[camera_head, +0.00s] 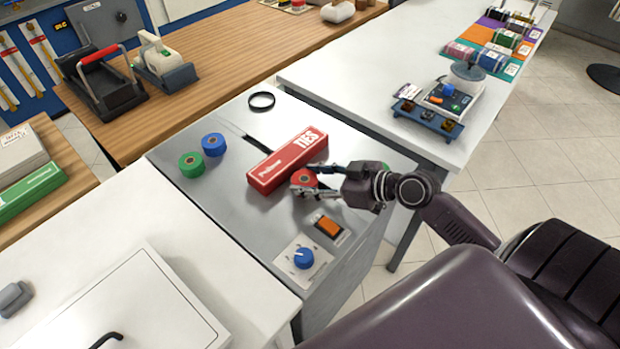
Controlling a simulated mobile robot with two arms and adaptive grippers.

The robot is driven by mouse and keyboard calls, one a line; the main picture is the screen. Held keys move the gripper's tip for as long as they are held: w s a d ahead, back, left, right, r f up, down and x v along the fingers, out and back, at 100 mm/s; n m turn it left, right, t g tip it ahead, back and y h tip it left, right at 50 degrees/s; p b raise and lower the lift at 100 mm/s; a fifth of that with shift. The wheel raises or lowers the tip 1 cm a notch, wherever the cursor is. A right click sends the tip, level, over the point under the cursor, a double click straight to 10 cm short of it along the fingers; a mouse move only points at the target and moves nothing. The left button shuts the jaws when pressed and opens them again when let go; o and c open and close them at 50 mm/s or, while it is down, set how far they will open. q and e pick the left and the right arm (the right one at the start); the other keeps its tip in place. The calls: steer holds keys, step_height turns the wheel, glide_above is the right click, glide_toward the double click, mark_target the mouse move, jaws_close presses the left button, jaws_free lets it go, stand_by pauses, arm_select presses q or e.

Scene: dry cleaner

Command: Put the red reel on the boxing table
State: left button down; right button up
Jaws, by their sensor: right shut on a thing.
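The red reel (304,178) is at the front right of a grey metal-topped table (228,180), which has a slot in its top. My right gripper (303,182) comes in from the right and is shut on the red reel, with a finger on either side of it. The reel is beside the near right part of a red "TIES" box (287,162). I cannot tell whether the reel touches the tabletop. A blue reel (214,144) and a green reel (191,164) stand at the table's left. My left gripper is out of view.
A black ring (261,101) lies at the table's back. An orange switch (328,226) and a blue knob (303,258) are at its front. Wooden counters (230,60) stand behind left.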

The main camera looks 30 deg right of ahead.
steer(key=o, duration=1.2)
steer(key=shift+f, duration=0.1)
steer(key=shift+c, duration=0.2)
